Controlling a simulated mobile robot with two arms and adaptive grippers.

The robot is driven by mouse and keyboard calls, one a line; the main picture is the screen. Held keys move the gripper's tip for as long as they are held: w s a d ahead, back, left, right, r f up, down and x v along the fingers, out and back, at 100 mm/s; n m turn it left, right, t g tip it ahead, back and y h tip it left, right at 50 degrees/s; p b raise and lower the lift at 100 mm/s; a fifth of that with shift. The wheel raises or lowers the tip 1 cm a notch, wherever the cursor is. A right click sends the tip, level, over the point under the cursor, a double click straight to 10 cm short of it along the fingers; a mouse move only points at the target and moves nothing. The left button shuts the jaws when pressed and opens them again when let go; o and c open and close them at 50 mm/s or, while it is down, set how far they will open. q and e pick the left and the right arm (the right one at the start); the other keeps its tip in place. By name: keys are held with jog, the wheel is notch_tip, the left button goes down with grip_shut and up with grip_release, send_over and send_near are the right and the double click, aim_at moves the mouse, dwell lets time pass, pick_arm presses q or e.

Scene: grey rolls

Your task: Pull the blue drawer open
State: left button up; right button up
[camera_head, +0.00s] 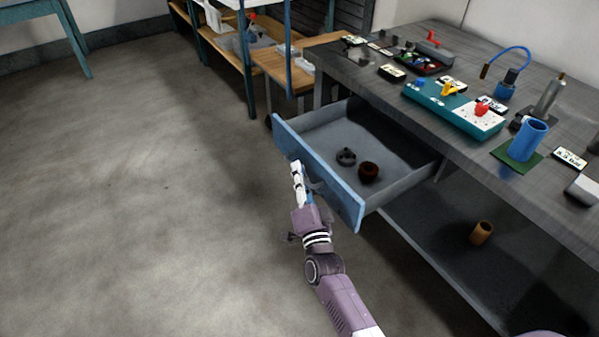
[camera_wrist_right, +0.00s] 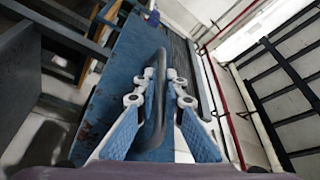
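The blue drawer (camera_head: 318,170) stands pulled well out of the grey workbench, its inside showing in the head view. Its blue front fills the middle of the right wrist view (camera_wrist_right: 128,60). My right gripper (camera_head: 297,168) is at the outer face of that front. In the right wrist view, its fingers (camera_wrist_right: 160,78) close in on both sides of the grey bar handle (camera_wrist_right: 161,55), with the tips against or very near it. My left gripper is in neither view.
A dark ring-like piece (camera_head: 346,157) and a dark red round piece (camera_head: 368,171) lie in the drawer. The workbench top (camera_head: 440,150) carries several tools and blocks. A brown cylinder (camera_head: 481,233) is on the lower shelf. The floor at left (camera_head: 150,190) is clear.

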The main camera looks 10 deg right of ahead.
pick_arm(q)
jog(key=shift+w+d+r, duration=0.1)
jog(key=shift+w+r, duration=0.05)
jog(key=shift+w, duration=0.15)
pick_arm(e)
jog(key=shift+o, duration=0.3)
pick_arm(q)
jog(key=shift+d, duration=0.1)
pick_arm(e)
jog(key=shift+s, duration=0.1)
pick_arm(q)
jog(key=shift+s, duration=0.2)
pick_arm(e)
jog(key=v, duration=1.2)
jog(key=shift+d, duration=0.1)
